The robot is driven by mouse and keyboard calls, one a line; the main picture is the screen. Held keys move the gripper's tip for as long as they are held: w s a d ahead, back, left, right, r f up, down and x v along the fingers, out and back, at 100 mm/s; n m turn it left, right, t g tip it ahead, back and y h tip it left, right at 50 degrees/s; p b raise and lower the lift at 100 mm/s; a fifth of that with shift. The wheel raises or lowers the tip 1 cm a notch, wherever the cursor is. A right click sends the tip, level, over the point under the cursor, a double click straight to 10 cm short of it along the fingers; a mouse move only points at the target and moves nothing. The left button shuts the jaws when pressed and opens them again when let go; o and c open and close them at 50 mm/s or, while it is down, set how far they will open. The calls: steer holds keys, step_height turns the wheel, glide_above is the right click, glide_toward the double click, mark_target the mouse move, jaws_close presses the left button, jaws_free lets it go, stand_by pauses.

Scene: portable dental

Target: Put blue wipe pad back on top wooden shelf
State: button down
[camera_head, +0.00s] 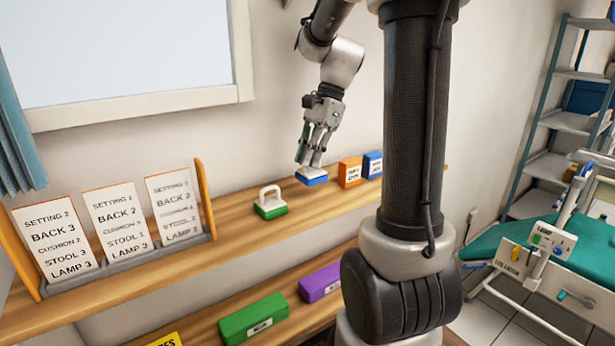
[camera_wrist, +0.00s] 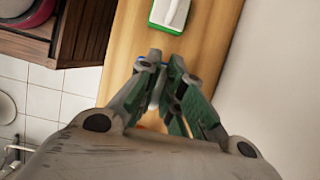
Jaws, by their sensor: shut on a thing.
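The blue wipe pad (camera_head: 312,177), with a white upper part, is at the top wooden shelf (camera_head: 240,236), right of the green pad. My gripper (camera_head: 311,162) points down and is shut on the blue pad from above. The pad looks level and at or just above the shelf surface; I cannot tell whether it touches. In the wrist view my gripper (camera_wrist: 157,92) shows its closed fingers over the shelf (camera_wrist: 208,52), and they hide most of the pad.
A green pad with a white handle (camera_head: 270,203) stands left on the shelf. Orange (camera_head: 350,172) and blue (camera_head: 372,164) boxes stand close on the right. A card holder (camera_head: 120,250) is further left. The lower shelf holds green (camera_head: 254,318) and purple (camera_head: 320,283) boxes.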

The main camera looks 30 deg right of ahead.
mark_target(310, 171)
steer(key=shift+f, duration=2.3)
steer(key=c, duration=1.6)
jaws_free()
steer(key=shift+f, duration=0.1)
steer(key=shift+o, duration=0.2)
steer(key=v, duration=1.2)
steer(key=s+a+f+n+t+h, duration=0.2)
steer(key=s+a+n, duration=0.1)
steer(key=s+n, duration=0.5)
steer(key=s+a+f+n+t+h, duration=0.2)
steer(key=s+a+n, duration=0.2)
steer(key=s+n, duration=0.4)
steer(key=shift+s+n+h, duration=0.15)
steer(key=shift+n+h, duration=0.15)
steer(key=shift+n, duration=0.4)
